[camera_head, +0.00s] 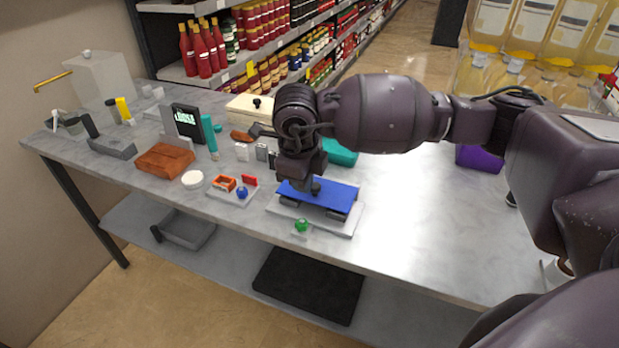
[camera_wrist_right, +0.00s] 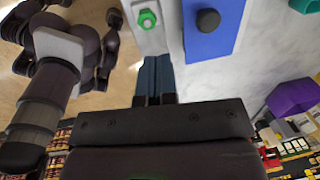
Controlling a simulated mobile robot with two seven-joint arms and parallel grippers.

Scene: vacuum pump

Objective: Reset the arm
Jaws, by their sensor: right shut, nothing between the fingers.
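My right gripper (camera_head: 310,183) reaches in from the right in the head view and points down over the blue plate (camera_head: 336,197). The plate lies on a light grey base (camera_head: 338,225) at the table's front edge. In the right wrist view the gripper's fingers (camera_wrist_right: 157,68) are shut together and empty. They appear beside the blue plate (camera_wrist_right: 216,38) and near a green knob (camera_wrist_right: 148,18). The plate bears a black knob (camera_wrist_right: 208,20). My left gripper is not in view.
Left of the plate are a small tray with coloured parts (camera_head: 233,190), a white disc (camera_head: 192,179) and a brown block (camera_head: 165,160). A display (camera_head: 185,124) stands behind them. A purple bin (camera_head: 479,158) is at the right. The tabletop right of the plate is clear.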

